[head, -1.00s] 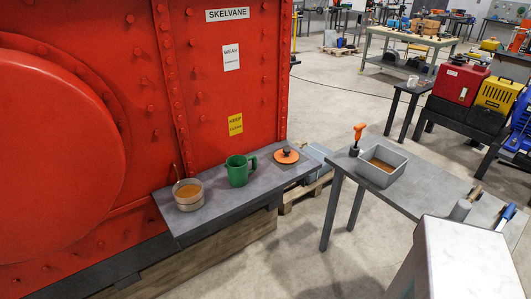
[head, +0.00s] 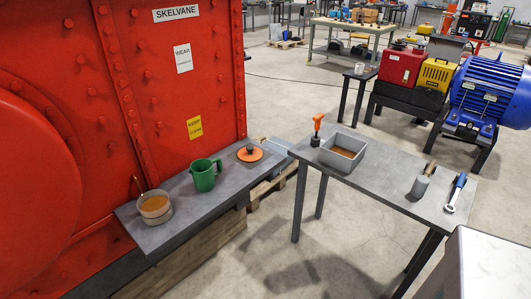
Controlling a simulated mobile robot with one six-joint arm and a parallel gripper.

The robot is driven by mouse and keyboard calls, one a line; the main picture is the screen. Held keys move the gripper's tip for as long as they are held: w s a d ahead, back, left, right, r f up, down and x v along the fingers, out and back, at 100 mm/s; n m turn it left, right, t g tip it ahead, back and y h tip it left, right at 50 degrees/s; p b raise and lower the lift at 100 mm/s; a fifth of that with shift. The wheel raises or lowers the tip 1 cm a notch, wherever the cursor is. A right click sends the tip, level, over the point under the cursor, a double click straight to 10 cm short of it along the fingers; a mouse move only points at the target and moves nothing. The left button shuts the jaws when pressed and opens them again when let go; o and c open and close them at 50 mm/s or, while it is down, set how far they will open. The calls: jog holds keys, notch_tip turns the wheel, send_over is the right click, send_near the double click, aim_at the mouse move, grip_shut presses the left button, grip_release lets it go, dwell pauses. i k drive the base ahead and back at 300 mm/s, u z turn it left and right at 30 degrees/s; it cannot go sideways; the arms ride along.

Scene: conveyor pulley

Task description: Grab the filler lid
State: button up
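The filler lid is most likely the orange disc with a dark knob (head: 249,154), lying flat near the far right end of the grey shelf (head: 178,232) along the red machine. A green mug-like jug (head: 204,175) stands to its left on the shelf. A round pale pot with brownish contents (head: 155,206) and a stick-like handle stands further left. No hand or fingers of my gripper show in the head view.
A grey table (head: 385,185) holds a grey tray with brown contents (head: 343,151), an orange-handled tool (head: 317,130), a mallet (head: 421,184) and a blue-handled tool (head: 456,192). Open floor lies between shelf and table. A blue motor (head: 490,95) stands at right.

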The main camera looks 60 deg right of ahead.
aim_at(249, 154)
jog(key=z, duration=5.25)
jog(key=i, duration=0.15)
jog(key=u, duration=3.35)
jog(key=k, duration=0.95)
jog(key=u, duration=0.2)
jog(key=i, duration=0.75)
jog(key=z, duration=0.05)
